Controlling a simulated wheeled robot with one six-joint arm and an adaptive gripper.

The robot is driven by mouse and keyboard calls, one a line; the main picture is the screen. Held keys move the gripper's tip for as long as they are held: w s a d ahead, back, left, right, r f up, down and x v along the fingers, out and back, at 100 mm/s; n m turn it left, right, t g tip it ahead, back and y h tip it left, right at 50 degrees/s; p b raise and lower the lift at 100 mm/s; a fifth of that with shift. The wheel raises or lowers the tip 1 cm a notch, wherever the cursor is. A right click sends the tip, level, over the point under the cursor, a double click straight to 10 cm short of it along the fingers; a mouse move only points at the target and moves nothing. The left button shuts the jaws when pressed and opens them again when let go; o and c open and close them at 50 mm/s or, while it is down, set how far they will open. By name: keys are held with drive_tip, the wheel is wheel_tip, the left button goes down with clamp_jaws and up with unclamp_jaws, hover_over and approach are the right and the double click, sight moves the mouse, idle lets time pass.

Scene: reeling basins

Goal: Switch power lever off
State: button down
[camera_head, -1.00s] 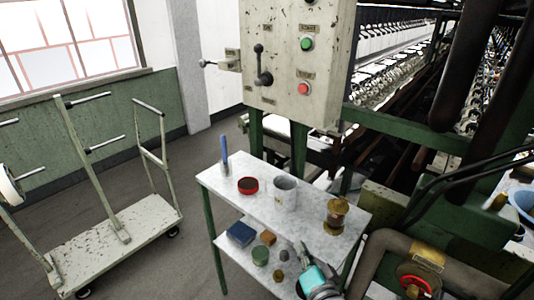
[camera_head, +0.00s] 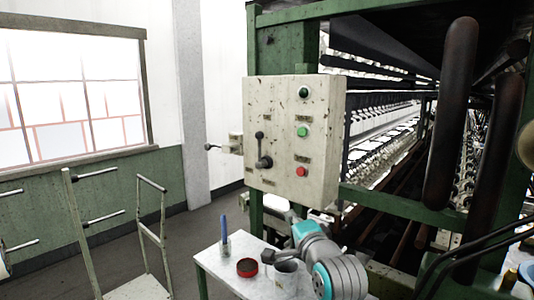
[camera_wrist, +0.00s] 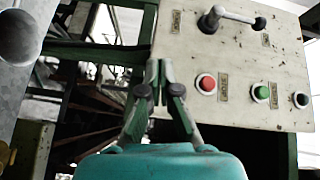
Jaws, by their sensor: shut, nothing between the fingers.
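The pale, worn control box (camera_head: 290,185) hangs on the green machine frame. A dark lever (camera_head: 262,150) with a ball knob stands upright on its front face. In the wrist view the box is turned sideways, and the lever (camera_wrist: 232,16) lies along the top with its knob to the right. A second lever (camera_head: 213,147) sticks out left from a small side box. My gripper (camera_wrist: 158,66) is shut and empty. In the wrist view its tips overlap the box's lower edge, apart from the lever. In the head view my teal wrist is below the box; the fingertips cannot be made out.
The front face also has a green button (camera_head: 302,131), a red button (camera_head: 300,171) and a dark round fitting (camera_head: 304,92). A trolley (camera_head: 140,288) stands left.

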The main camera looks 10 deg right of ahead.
wheel_tip(320, 180, up, 15)
drive_tip(key=m, duration=0.2)
drive_tip(key=shift+w+f, duration=0.2)
drive_tip(key=shift+w, duration=0.15)
